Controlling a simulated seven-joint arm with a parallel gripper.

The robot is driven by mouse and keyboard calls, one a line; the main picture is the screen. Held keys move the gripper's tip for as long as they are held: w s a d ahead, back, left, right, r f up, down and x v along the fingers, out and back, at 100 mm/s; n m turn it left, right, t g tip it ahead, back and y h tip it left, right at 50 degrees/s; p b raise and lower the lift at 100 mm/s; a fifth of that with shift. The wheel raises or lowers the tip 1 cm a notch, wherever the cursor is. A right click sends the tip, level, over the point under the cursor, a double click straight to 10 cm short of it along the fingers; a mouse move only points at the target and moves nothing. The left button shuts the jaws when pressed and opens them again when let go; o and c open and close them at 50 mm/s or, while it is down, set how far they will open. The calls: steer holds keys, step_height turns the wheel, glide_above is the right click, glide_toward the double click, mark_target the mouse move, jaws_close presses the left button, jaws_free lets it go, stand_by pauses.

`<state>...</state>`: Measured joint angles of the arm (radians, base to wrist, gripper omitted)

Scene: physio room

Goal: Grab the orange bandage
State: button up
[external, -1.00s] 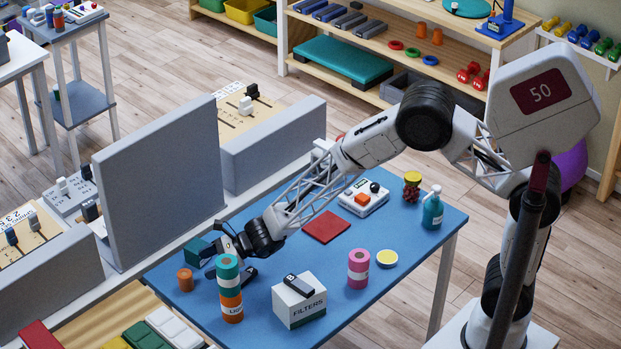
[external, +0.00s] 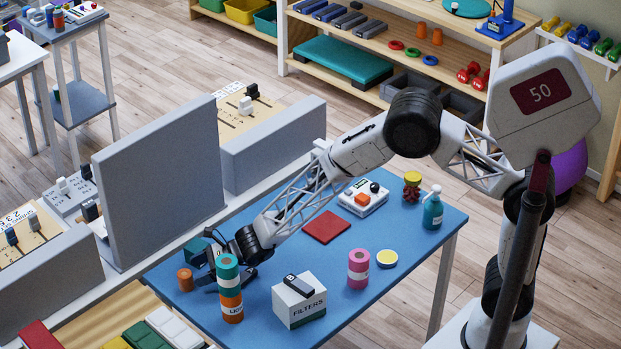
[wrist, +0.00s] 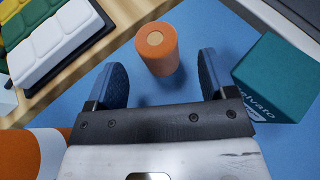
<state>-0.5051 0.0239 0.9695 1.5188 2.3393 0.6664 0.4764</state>
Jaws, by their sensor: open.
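The orange bandage (external: 186,279) is a small upright roll at the left edge of the blue table. In the wrist view it (wrist: 155,48) stands just ahead of my gripper (wrist: 160,72), roughly centred between the two fingertips. My gripper (external: 205,280) is open and empty, low over the table, with a visible gap on each side of the roll. In the external view it is partly hidden behind a teal-and-orange cylinder (external: 229,275).
A teal box (wrist: 272,82) stands close to the right finger in the wrist view. The teal-and-orange cylinder stands near my gripper. A white FILTERS box (external: 299,303), a pink cylinder (external: 358,268) and a red mat (external: 326,227) are farther right. A grey partition borders the table's left side.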

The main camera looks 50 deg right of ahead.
mark_target(185, 278)
steer(key=shift+a, duration=0.15)
steer(key=shift+x, duration=2.5)
steer(key=shift+s+f, duration=0.1)
steer(key=c, duration=1)
